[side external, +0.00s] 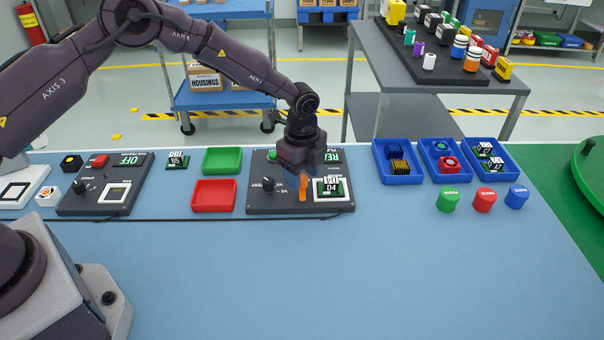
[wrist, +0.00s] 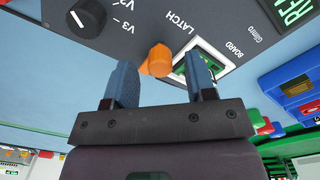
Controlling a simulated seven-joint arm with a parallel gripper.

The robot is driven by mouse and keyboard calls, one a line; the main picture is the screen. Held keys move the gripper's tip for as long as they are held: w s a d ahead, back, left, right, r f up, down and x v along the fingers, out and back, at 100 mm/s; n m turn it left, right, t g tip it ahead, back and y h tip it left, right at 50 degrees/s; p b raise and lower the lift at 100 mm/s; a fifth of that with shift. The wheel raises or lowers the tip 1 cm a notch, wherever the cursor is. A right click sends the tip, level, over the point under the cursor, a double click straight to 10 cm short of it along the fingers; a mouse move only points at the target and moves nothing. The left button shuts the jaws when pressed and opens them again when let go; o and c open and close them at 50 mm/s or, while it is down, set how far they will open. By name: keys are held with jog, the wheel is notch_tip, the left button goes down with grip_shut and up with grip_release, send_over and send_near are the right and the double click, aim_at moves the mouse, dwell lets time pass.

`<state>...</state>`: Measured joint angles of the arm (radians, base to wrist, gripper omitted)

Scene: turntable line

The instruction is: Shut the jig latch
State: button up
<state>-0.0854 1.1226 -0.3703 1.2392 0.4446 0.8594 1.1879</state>
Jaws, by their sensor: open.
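The jig is a dark panel (side external: 258,203) with a white-framed socket holding a green board marked 04 (side external: 331,187). Its orange latch (side external: 303,188) stands just left of the board in the side view. In the wrist view the orange latch (wrist: 157,60) lies beside the word LATCH, next to the socket (wrist: 190,67). My gripper (side external: 303,174) is over the panel, pointing down at the latch. In the wrist view my gripper (wrist: 160,70) is open, with one finger on each side of the latch. Contact with the latch cannot be told. The right finger partly hides the socket.
A black selector knob (side external: 268,184) sits left of the latch. Blue bins (side external: 397,180) stand right of the panel, with green, red and blue caps (side external: 484,201) in front. Green (side external: 222,160) and red (side external: 214,195) trays are left. The front tabletop (side external: 330,275) is clear.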

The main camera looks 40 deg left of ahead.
jog(key=shift+f, duration=0.35)
jog(key=c, duration=0.9)
jog(key=shift+c, duration=0.2)
